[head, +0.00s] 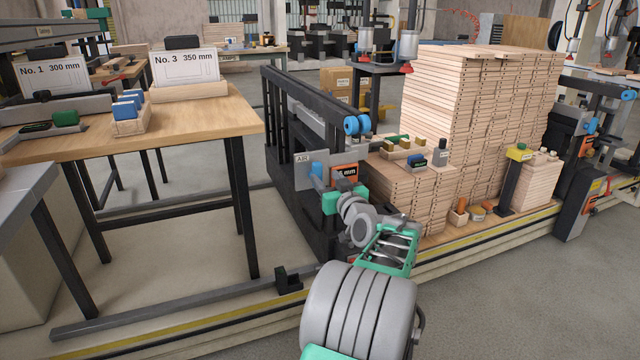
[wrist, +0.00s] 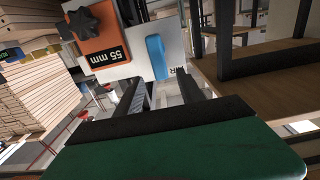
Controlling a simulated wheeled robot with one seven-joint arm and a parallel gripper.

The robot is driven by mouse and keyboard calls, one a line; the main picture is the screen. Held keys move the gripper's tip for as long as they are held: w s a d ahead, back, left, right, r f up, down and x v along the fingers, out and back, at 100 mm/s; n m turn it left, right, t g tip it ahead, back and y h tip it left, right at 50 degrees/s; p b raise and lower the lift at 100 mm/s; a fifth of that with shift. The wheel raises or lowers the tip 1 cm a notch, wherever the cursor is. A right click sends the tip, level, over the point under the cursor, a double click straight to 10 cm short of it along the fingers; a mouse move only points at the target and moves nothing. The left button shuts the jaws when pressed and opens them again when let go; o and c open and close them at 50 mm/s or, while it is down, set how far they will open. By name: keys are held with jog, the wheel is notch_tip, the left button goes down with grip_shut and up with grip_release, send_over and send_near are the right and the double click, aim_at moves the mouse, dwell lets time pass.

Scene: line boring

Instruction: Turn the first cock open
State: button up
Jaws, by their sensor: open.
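The cock's blue lever (head: 317,170) shows in the head view beside the grey plate marked AIR (head: 303,160). In the wrist view the blue lever (wrist: 156,58) lies just beyond my fingers, in front of a pale plate (wrist: 175,45). My gripper (wrist: 165,88) is open, with its two dark fingers pointing toward the plate. The lever appears between the finger directions, and I cannot tell whether anything touches. In the head view my green gripper (head: 341,196) is close in front of the machine, and its fingertips are hidden.
An orange block (wrist: 98,40) marked 55 mm with a black knob (wrist: 82,20) sits left of the lever in the wrist view. Stacked boards (head: 480,120) stand to the right. A wooden table (head: 200,115) stands to the left.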

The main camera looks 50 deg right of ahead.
aim_at(319, 171)
jog(key=x, duration=0.5)
jog(key=shift+w+b, duration=0.1)
jog(key=shift+b, duration=0.3)
jog(key=shift+c, duration=0.2)
grip_shut()
